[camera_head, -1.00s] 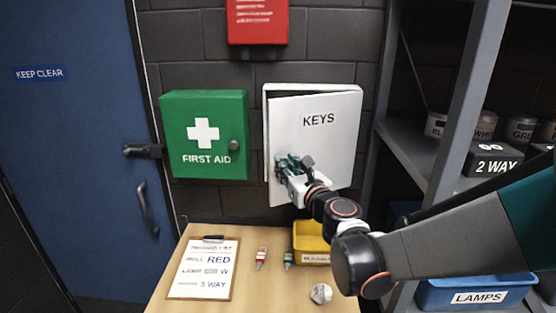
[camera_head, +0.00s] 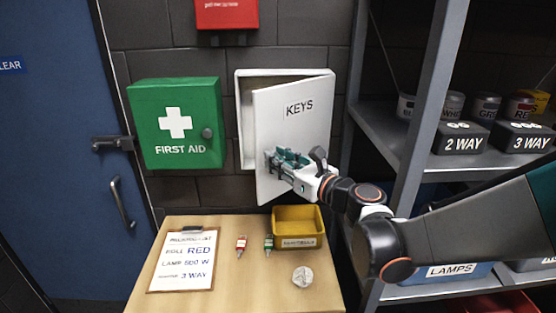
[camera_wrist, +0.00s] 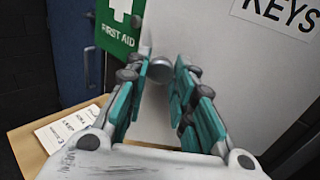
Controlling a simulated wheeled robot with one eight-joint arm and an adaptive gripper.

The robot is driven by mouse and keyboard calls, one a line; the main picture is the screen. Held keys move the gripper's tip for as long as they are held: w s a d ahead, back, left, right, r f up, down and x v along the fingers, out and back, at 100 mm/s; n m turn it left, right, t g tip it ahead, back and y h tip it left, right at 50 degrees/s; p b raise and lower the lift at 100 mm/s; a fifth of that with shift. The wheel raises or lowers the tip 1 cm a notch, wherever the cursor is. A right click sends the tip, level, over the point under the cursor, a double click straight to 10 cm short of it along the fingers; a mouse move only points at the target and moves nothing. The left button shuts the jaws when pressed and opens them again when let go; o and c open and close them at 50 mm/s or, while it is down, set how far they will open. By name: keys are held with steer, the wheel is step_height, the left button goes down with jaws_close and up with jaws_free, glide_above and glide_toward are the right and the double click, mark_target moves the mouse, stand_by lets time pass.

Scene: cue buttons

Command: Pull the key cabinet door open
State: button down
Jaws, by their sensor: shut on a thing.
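The white key cabinet (camera_head: 245,115) hangs on the dark block wall, right of the green first aid box. Its door (camera_head: 290,125), marked KEYS, stands partly open, swung out from its left edge, and part of the inside shows at the left. My gripper (camera_head: 275,158) is at the door's lower left edge, its teal fingers shut on the door's round knob. In the wrist view, the silver knob (camera_wrist: 160,70) sits between the two fingertips, in front of the white door face. The fingers hide most of the knob in the head view.
A green first aid box (camera_head: 176,122) hangs close at the left. Below is a wooden table (camera_head: 225,285) with a clipboard (camera_head: 185,260), small red and green items and a yellow bin (camera_head: 298,226). Grey shelving (camera_head: 425,110) stands close on the right.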

steer(key=c, duration=1.3)
jaws_free()
steer(key=shift+d, duration=0.1)
steer(key=v, duration=1.2)
